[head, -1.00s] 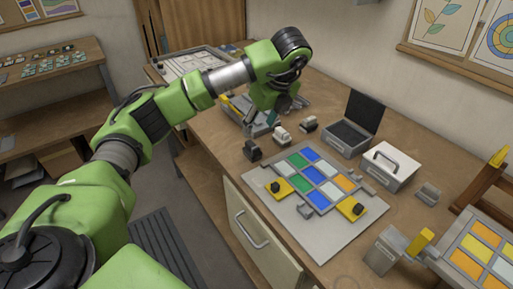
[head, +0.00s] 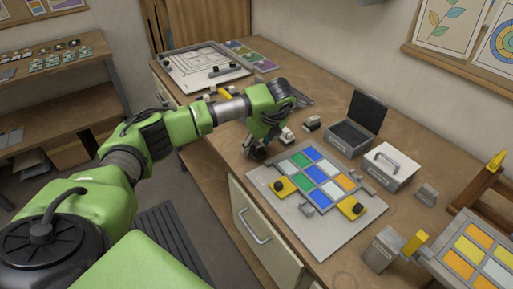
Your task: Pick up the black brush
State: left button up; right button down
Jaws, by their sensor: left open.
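My left gripper (head: 257,146) points down over the worktable, just behind the back left corner of the glass panel board. Its jaws are open. A small dark object, which may be the black brush, stood at this spot and is now mostly hidden by the gripper. I cannot tell the brush from the dark fingers, nor whether they touch it. My right gripper is out of view.
The board with coloured panes (head: 331,231) lies in front of the gripper. A light small block (head: 287,136) and a dark-topped one (head: 312,123) stand close by. An open black-lined case (head: 351,135) and a white handled box (head: 388,167) are to the right.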

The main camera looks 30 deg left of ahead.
aim_at(256, 144)
pick_arm(q)
jog(key=shift+c, duration=0.9)
jog(key=c, duration=1)
jog(key=shift+c, duration=0.2)
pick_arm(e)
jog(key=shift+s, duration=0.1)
pick_arm(q)
jog(key=shift+r, duration=0.1)
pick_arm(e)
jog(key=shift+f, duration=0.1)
